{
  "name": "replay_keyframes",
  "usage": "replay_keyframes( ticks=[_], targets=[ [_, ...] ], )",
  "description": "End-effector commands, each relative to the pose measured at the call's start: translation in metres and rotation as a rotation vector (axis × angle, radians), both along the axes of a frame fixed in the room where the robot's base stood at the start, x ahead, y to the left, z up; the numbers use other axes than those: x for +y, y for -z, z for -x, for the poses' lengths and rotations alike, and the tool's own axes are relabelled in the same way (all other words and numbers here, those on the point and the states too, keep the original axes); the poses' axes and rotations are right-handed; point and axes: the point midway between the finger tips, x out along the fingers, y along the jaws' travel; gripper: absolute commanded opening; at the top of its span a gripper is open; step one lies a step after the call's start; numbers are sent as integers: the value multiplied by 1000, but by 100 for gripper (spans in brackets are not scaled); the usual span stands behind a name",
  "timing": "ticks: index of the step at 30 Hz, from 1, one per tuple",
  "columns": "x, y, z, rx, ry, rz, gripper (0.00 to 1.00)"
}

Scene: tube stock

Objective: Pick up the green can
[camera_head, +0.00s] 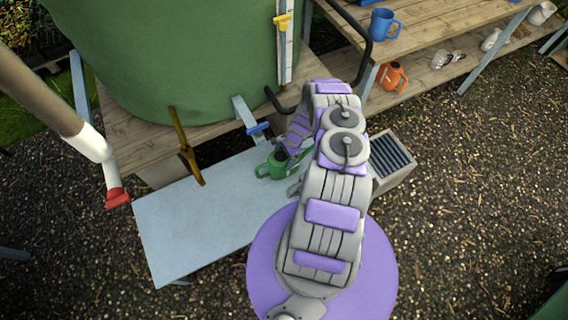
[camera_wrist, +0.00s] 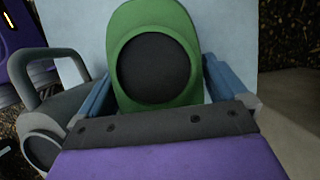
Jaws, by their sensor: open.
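The green can (camera_head: 276,167), which looks like a small watering can, stands on the light grey-blue bench top near its back right edge. My gripper (camera_wrist: 158,72) is at the can, coming from above and the right in the head view. In the wrist view the can (camera_wrist: 152,14) fills the space between my two blue fingers, with its dark round opening facing the camera. The fingers are open, one on each side of the can. I cannot tell whether either finger touches it. My arm hides part of the can's right side in the head view.
A large green barrel (camera_head: 170,50) stands on a wooden stand behind the bench (camera_head: 200,235). A tap with a blue handle (camera_head: 257,128) is just above the can. A grey slotted box (camera_head: 390,160) is right of my arm. A blue mug (camera_head: 382,24) and orange watering can (camera_head: 391,76) are on shelves.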

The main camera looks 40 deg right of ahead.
Motion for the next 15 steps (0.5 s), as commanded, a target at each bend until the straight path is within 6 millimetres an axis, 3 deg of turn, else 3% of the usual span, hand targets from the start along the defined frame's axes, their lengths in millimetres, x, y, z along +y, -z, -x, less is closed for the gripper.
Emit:
replay_keyframes(
  ticks=[2,15],
  targets=[
    [0,-1,0,0,0,0,100],
    [0,0,0,1,1,0,59]
  ],
)
